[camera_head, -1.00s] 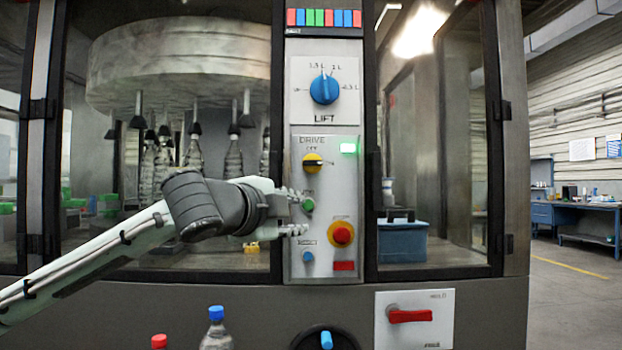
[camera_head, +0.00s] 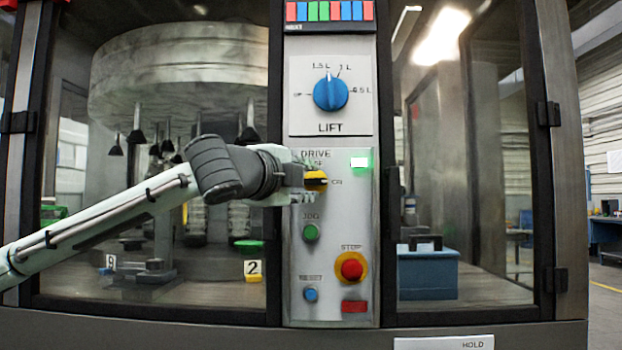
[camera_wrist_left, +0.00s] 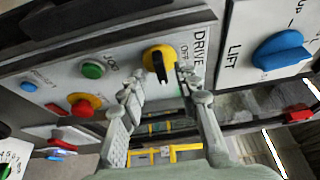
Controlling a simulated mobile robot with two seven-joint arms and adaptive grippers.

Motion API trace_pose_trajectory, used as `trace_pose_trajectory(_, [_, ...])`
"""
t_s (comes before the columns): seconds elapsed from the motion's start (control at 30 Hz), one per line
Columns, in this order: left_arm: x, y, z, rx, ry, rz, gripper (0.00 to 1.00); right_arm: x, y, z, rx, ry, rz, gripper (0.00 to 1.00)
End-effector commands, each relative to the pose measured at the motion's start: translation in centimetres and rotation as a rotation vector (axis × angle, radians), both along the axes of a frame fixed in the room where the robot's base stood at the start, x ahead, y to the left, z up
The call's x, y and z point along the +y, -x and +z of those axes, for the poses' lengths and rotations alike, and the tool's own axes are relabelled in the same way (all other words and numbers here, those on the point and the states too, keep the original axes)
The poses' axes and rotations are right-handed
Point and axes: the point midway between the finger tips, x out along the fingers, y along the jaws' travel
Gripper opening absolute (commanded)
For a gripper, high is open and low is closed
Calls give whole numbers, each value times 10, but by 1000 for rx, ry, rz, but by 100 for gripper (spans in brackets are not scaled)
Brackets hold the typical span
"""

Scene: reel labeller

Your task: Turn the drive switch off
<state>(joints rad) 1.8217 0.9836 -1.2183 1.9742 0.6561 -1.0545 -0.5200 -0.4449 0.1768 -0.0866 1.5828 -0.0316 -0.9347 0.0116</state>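The drive switch (camera_head: 317,181) is a yellow knob with a black handle on the grey control panel, below the word DRIVE. Its handle points right, towards the ON mark. It also shows in the left wrist view (camera_wrist_left: 159,61), just ahead of the fingertips. My left gripper (camera_head: 304,181) is at the knob's left side and partly covers it and the OFF mark. In the left wrist view its fingers (camera_wrist_left: 160,84) are apart with the knob between their tips; I cannot tell whether they touch it. My right gripper is not in view.
A lit green lamp (camera_head: 359,162) is right of DRIVE. The blue LIFT knob (camera_head: 330,93) is above. The green JOG button (camera_head: 310,233), red STOP button (camera_head: 351,268) and blue RESET button (camera_head: 310,295) are below. Glass doors flank the panel.

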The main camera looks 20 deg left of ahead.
Motion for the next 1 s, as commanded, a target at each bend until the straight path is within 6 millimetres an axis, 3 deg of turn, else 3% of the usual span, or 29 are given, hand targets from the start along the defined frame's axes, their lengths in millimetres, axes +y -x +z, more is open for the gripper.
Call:
trace_pose_trajectory(0.17, [-2, -14, 1, -1, -1, -1, 32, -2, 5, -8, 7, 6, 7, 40])
trace_pose_trajectory(0.43, [-2, -16, 0, -1, 0, 0, 32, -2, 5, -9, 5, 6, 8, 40])
trace_pose_trajectory(0.7, [-2, -16, 0, -1, 0, 0, 0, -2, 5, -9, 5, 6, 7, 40])
trace_pose_trajectory(1.0, [-2, -16, -1, -2, 4, 0, 0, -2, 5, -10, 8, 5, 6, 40])
